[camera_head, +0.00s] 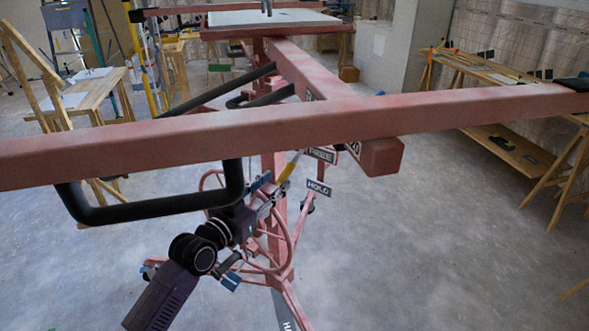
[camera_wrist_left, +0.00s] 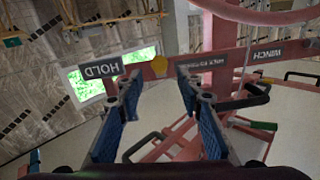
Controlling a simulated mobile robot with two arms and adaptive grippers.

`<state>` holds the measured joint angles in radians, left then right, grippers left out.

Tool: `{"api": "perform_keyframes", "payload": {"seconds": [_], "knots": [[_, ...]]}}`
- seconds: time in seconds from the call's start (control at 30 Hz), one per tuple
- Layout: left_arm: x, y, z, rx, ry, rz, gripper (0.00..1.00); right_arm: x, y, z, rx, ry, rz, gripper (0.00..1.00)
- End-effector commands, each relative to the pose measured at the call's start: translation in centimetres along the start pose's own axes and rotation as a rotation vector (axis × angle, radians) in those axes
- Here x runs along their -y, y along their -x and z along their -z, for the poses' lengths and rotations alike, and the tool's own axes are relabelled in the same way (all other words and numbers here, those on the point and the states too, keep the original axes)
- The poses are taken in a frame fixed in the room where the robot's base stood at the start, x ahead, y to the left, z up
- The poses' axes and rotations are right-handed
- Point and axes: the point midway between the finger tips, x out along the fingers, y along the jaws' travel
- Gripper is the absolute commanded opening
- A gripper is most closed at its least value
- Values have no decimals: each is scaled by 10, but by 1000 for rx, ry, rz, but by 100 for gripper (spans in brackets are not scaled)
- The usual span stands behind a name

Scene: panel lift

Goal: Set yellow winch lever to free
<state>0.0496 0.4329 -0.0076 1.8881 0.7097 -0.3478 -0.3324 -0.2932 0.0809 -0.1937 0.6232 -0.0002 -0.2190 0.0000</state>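The yellow winch lever (camera_head: 286,173) stands tilted beside the red post in the head view, close to the jaws of my left gripper (camera_head: 266,192). In the left wrist view its round yellow end (camera_wrist_left: 159,66) shows between and beyond the fingertips. My left gripper (camera_wrist_left: 158,82) is open there, with blue pads on both fingers and nothing between them. I cannot tell whether a finger touches the lever. A HOLD plate (camera_head: 319,188) and another label plate (camera_head: 321,155) sit right of the lever. My right gripper is not in view.
A long red crossbar (camera_head: 200,138) crosses above my left gripper. A bent black handle (camera_head: 150,208) and a red wheel (camera_head: 289,235) are close to my left arm. Wooden benches (camera_head: 500,75) stand at the right. The floor (camera_head: 430,250) at the right is clear.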

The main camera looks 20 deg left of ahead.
Motion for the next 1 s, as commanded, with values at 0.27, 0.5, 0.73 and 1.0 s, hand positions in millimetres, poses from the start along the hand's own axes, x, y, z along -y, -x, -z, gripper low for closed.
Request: {"api": "perform_keyframes", "payload": {"seconds": [0.27,0.5,0.73,1.0], "knots": [[0,-36,6,-8,-1,-1,34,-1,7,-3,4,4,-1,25],[0,-67,5,-6,-1,-1,34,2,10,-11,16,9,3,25],[-1,-76,4,-5,-2,-2,34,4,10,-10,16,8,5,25],[-1,-76,3,-5,-2,-1,24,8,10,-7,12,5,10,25]]}}
